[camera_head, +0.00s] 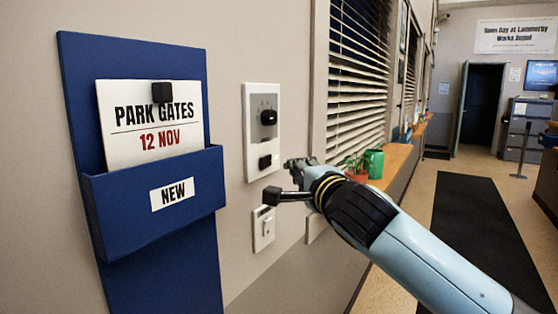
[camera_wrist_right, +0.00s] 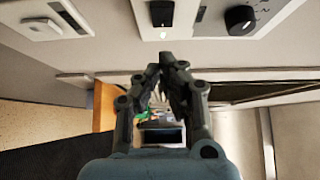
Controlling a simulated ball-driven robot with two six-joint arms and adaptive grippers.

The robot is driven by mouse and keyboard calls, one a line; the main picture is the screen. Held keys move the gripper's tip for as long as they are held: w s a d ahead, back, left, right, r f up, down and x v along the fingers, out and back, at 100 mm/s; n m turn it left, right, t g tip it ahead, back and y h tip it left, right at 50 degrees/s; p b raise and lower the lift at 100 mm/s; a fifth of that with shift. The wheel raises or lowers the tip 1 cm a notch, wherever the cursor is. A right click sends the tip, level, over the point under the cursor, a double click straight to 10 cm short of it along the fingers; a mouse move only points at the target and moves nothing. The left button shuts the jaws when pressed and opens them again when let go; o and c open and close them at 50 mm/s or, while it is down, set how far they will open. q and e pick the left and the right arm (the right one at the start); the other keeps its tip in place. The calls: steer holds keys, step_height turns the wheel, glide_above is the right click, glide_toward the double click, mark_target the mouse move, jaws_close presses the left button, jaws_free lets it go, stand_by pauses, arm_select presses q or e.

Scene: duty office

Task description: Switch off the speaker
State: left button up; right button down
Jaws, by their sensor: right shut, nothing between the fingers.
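A pale wall panel (camera_head: 262,104) carries a black round knob (camera_head: 268,117) and, below it, a small black switch (camera_head: 265,162). I take this panel to be the speaker, but no label is readable. The wrist view shows it upside down at the top, with the black switch (camera_wrist_right: 162,13), the knob (camera_wrist_right: 240,20) and a small green light by the switch. My right gripper (camera_head: 289,163) is shut and empty, just right of the black switch in the head view. Its fingertips (camera_wrist_right: 167,58) appear apart from the panel in the wrist view. My left gripper is out of view.
A separate white wall switch (camera_head: 263,228) is below the panel. A blue holder (camera_head: 150,200) with a "PARK GATES 12 NOV" card hangs at the left. A window blind (camera_head: 357,75) and a wooden sill with a potted plant (camera_head: 357,168) are to the right.

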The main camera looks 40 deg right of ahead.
mark_target(270, 164)
steer(key=w, duration=0.1)
steer(key=w+a+p, duration=0.1)
steer(key=w+a, duration=0.1)
steer(key=w, duration=0.1)
steer(key=shift+p, duration=0.3)
steer(key=shift+w+a+f+b, duration=0.1)
steer(key=shift+w+a+b, duration=0.1)
steer(key=shift+b, duration=0.55)
steer(key=shift+s, duration=0.1)
